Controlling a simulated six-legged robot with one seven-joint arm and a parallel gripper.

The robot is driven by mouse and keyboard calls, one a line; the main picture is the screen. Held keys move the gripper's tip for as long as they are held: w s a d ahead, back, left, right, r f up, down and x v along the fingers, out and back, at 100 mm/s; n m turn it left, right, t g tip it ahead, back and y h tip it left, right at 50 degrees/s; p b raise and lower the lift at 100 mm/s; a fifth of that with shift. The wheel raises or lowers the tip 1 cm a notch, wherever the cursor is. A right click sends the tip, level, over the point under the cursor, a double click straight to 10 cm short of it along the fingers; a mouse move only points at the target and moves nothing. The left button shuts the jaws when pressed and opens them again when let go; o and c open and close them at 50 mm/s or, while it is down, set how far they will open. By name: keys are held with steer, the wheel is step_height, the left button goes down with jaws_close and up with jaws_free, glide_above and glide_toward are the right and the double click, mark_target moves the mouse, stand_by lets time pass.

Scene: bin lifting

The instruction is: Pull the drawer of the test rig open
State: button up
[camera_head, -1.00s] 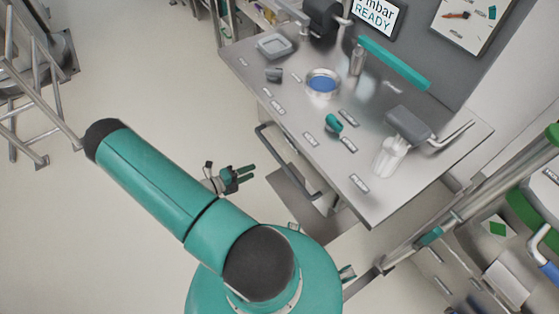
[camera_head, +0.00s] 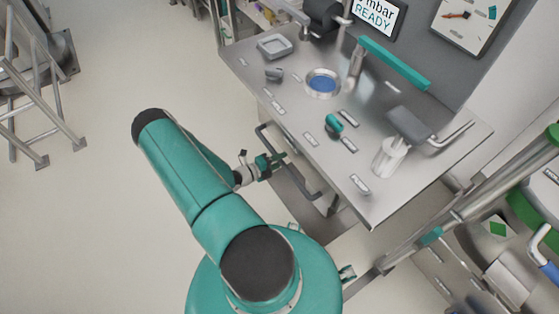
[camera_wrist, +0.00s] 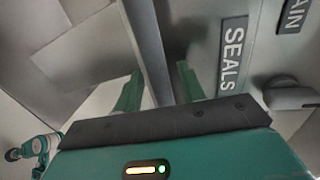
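The test rig (camera_head: 300,100) is a grey metal bench at the upper middle right of the head view. A dark bar handle (camera_head: 312,186) runs along its front edge, below the top. My gripper (camera_head: 275,160) is at this bar, near its middle. In the wrist view my two green fingers (camera_wrist: 160,88) are apart, with the grey bar (camera_wrist: 148,35) running between them. A gap shows beside the right finger; contact on the left is unclear. A grey panel labelled SEALS (camera_wrist: 231,60) lies beyond. The drawer body is mostly hidden beneath the bench top.
A blue-filled round dish (camera_head: 322,83), a teal knob (camera_head: 334,123) and a clear jar (camera_head: 389,157) are on the bench top. A metal frame (camera_head: 40,90) stands at the far left. The floor (camera_head: 100,220) left of my arm is clear.

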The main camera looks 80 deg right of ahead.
steer(key=shift+s, duration=0.1)
jaws_close()
steer(key=f+v, duration=0.2)
steer(key=v, duration=0.8)
steer(key=f+v, duration=0.1)
steer(key=v, duration=0.9)
steer(key=shift+w+a+f, duration=0.35)
steer(key=shift+w, duration=0.1)
jaws_free()
